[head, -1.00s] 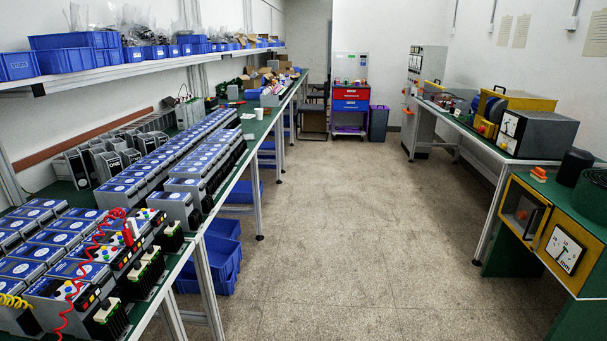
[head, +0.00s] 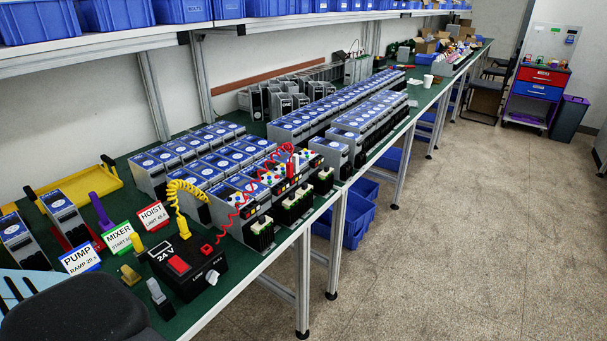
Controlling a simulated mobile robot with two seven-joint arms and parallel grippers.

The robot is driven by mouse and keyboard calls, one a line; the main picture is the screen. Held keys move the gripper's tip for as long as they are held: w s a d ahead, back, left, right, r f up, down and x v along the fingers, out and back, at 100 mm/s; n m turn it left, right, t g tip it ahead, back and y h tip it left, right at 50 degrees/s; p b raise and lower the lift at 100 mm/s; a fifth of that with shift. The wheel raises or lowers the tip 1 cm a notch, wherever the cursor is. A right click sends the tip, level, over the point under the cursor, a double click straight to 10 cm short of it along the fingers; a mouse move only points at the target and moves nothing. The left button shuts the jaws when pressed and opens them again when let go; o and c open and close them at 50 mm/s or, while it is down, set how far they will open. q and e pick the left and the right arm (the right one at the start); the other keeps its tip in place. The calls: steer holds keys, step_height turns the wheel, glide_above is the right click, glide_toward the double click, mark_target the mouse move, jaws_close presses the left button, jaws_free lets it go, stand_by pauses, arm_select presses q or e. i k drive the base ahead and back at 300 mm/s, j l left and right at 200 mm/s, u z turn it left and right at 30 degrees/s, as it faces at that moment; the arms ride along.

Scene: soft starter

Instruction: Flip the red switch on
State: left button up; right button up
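A red rocker switch (head: 178,265) sits on the top of a black box (head: 207,285) labelled 24 V, on the green bench at the lower left of the head view. Whether the switch is on or off cannot be told. A grey knob (head: 212,277) is on the same box, and a yellow coiled cable and a red coiled cable run to it. Neither of my grippers is in view.
Cards marked PUMP (head: 80,259), MIXER (head: 119,236) and HOIST (head: 153,216) stand left of the box. Rows of grey-blue units (head: 205,160) fill the bench behind. A dark rounded shape (head: 75,318) covers the lower-left corner. The floor at right is clear.

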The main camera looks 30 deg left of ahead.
mark_target(176, 262)
steer(key=u, duration=1.75)
